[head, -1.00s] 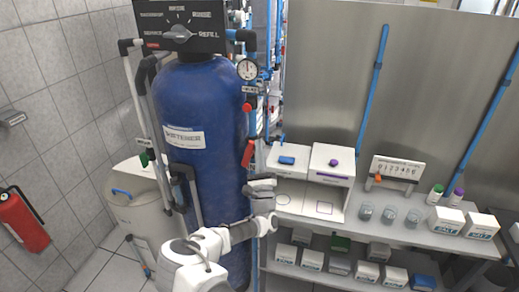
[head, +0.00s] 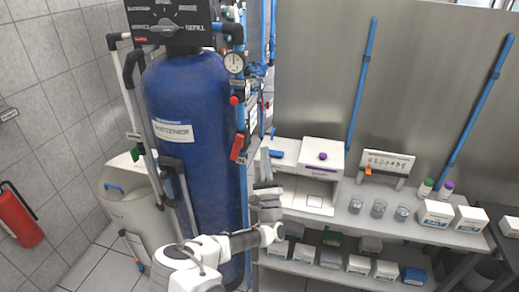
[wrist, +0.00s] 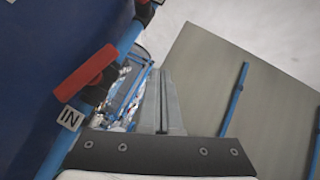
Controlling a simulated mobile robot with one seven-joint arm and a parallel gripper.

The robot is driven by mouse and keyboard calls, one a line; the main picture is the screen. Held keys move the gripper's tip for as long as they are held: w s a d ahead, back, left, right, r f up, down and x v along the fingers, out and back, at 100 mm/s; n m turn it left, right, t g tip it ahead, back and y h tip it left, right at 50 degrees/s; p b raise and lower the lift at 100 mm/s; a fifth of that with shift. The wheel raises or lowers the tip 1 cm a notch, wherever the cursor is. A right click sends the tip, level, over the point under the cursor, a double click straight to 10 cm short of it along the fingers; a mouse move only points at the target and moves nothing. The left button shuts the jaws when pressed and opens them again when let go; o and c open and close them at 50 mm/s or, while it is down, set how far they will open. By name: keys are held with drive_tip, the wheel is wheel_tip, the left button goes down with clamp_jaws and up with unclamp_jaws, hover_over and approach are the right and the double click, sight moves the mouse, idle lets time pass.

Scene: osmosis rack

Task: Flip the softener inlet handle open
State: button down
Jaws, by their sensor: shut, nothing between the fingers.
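The softener is a tall blue tank (head: 190,115) with a dark control panel on top. Its red inlet handle (head: 238,147) is on the blue pipe at the tank's right side. In the wrist view the red handle (wrist: 86,79) lies tilted at the left, near an "IN" tag (wrist: 70,118). My gripper (head: 265,160) points up, just right of the handle and below its top. In the wrist view the gripper fingers (wrist: 160,80) are together, empty, and to the right of the handle, apart from it.
A round gauge (head: 234,62) and a smaller red knob (head: 234,100) sit above the handle on the piping. A shelf (head: 340,215) with boxes and beakers stands to the right. A pale tank (head: 135,215) and a red extinguisher (head: 18,215) are at the left.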

drive_tip(key=s, duration=0.1)
drive_tip(key=s+d, duration=0.1)
drive_tip(key=s, duration=0.1)
drive_tip(key=s+d+f, duration=0.1)
drive_tip(key=s, duration=0.1)
drive_tip(key=shift+s+d+b, duration=0.1)
drive_tip(key=shift+d+b, duration=0.15)
drive_tip(key=shift+b, duration=0.05)
